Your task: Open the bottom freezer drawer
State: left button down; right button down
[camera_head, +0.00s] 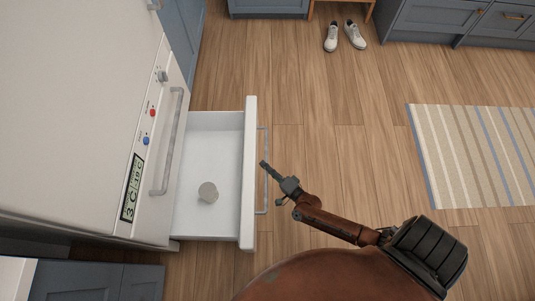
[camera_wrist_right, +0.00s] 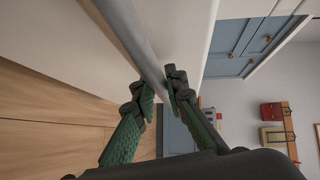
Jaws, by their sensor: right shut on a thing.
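The white bottom freezer drawer (camera_head: 249,210) stands pulled out from the fridge-freezer, its white interior showing from above. My left gripper is not in view.
The white fridge-freezer (camera_head: 75,110) fills the left, with a door handle (camera_head: 163,150) and a display (camera_head: 132,188) above the drawer. The wooden floor right of the drawer is clear up to a striped rug (camera_head: 475,155). White shoes (camera_head: 343,36) stand at the back.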

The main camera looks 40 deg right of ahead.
jog(key=shift+s+a+f, duration=0.1)
jog(key=shift+s+f, duration=0.05)
jog(key=c, duration=1.9)
grip_release()
jog(key=shift+c, duration=0.2)
jog(key=s+d+r, duration=0.1)
jog(key=s+r, duration=0.1)
jog(key=s, duration=0.9)
jog(key=shift+s, duration=0.4)
jog(key=shift+d+f, duration=0.1)
